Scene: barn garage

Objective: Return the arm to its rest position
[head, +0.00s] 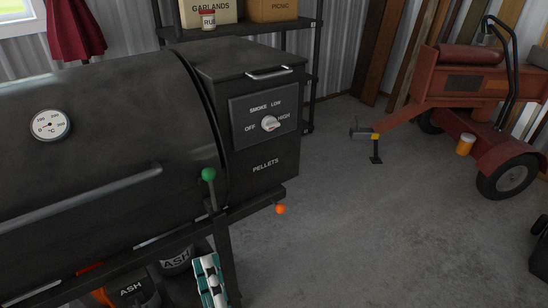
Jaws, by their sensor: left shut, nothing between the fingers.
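My left gripper (207,265), teal and white, shows at the bottom edge, left of centre. It appears in front of the black smoker grill's lower frame. Its fingers are shut with nothing held. Most of the arm behind it is outside the picture. My right gripper does not show.
The black smoker grill (95,120) fills the left, with its pellet box (250,90) beside it. Open concrete floor (390,230) lies right, before a red wheeled machine (470,85).

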